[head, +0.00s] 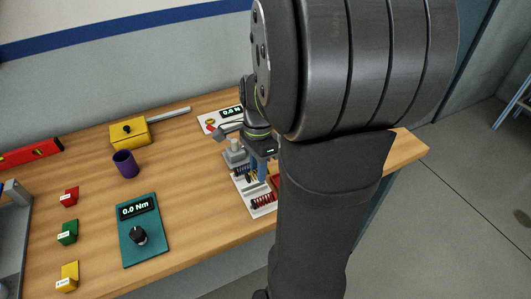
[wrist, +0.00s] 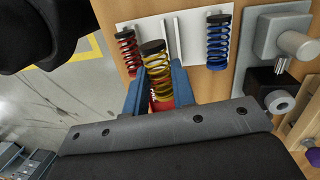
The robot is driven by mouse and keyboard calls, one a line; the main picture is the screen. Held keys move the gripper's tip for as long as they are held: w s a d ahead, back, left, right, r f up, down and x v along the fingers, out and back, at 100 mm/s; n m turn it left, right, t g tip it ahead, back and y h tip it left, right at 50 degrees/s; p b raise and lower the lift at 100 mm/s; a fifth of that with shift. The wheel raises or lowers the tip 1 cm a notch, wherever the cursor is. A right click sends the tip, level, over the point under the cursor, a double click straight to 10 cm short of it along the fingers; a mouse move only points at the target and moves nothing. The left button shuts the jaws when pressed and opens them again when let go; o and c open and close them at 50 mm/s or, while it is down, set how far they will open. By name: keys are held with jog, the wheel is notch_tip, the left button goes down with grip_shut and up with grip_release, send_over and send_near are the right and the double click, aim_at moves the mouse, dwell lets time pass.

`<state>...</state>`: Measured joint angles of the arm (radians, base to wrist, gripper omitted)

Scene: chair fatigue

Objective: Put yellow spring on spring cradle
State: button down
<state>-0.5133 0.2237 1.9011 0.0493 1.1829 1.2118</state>
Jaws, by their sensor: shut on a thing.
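The yellow spring (wrist: 158,75), with a black cap at its end, is between the two blue fingers of my gripper (wrist: 159,82) in the wrist view. The gripper is shut on it. The spring cradle (wrist: 192,35) is a white plate just beyond. A red spring (wrist: 127,50) lies on its left and a blue spring (wrist: 218,42) on its right, with thin pale rails between them. In the head view my gripper (head: 262,164) is over the cradle (head: 262,212), beside the red spring (head: 263,201). My arm hides part of the cradle there. Whether the yellow spring touches the plate cannot be told.
A grey fixture (wrist: 265,45) stands right of the cradle in the wrist view. A teal torque panel (head: 140,250), a purple cup (head: 126,164) and a yellow box with a rod (head: 124,132) are on the table's left. Bare wood lies between panel and cradle.

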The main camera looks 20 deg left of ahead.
jog(key=shift+a+f, duration=0.4)
jog(key=shift+a, duration=0.3)
jog(key=shift+f, duration=1.8)
jog(key=shift+f, duration=0.15)
jog(key=c, duration=1.2)
grip_release()
notch_tip(320, 180, up, 17)
jog(key=w+a, duration=0.1)
jog(key=w, duration=0.2)
jog(key=shift+a, duration=0.25)
